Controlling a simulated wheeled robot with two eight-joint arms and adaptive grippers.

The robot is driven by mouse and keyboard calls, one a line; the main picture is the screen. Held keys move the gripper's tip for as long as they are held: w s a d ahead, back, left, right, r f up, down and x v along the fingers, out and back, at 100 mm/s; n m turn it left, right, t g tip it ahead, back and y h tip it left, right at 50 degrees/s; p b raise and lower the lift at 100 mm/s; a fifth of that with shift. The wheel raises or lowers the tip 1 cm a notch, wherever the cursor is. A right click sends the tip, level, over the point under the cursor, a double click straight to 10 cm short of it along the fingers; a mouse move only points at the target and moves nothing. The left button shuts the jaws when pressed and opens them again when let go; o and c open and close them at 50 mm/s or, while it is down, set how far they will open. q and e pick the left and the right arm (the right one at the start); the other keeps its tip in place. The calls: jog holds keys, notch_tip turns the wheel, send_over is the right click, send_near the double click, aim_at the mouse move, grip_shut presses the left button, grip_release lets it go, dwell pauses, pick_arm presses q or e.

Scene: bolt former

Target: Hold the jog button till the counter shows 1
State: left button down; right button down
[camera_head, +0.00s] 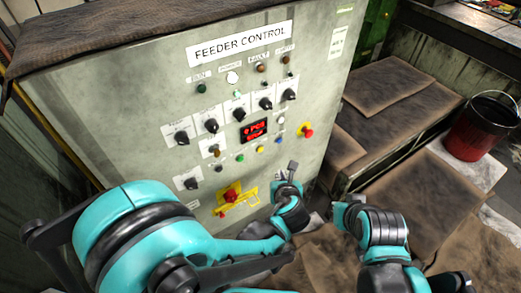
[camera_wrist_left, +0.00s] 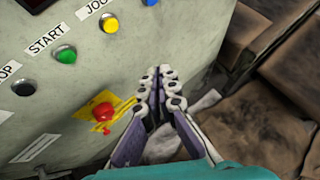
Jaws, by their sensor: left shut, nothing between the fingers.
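The jog button (camera_head: 261,150) is a yellow push button on the front of the grey control cabinet. It also shows at the upper left of the left wrist view (camera_wrist_left: 109,24), under a JOG label. The counter (camera_head: 254,130) is a dark display with red characters, too small to read surely. My left gripper (camera_head: 291,168) is shut and empty, below and to the right of the yellow button, apart from it. In the left wrist view, its fingertips (camera_wrist_left: 160,76) are together. My right arm shows at the lower right, but I cannot make out its fingers.
A green start button (camera_wrist_left: 65,56) and a blue button (camera_head: 279,142) flank the yellow one. A red emergency stop (camera_head: 231,196) on a yellow plate is lower left; another red knob (camera_head: 306,131) is at right. Black rotary knobs sit above. A red bucket (camera_head: 482,127) stands far right.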

aim_at(260, 149)
pick_arm(q)
jog(key=w+a, duration=0.5)
jog(key=w, duration=0.2)
dwell(0.3)
jog(key=shift+w+a, duration=0.15)
jog(key=shift+a, duration=0.05)
dwell(1.2)
jog(key=shift+w+a, duration=0.2)
jog(key=shift+w, duration=0.05)
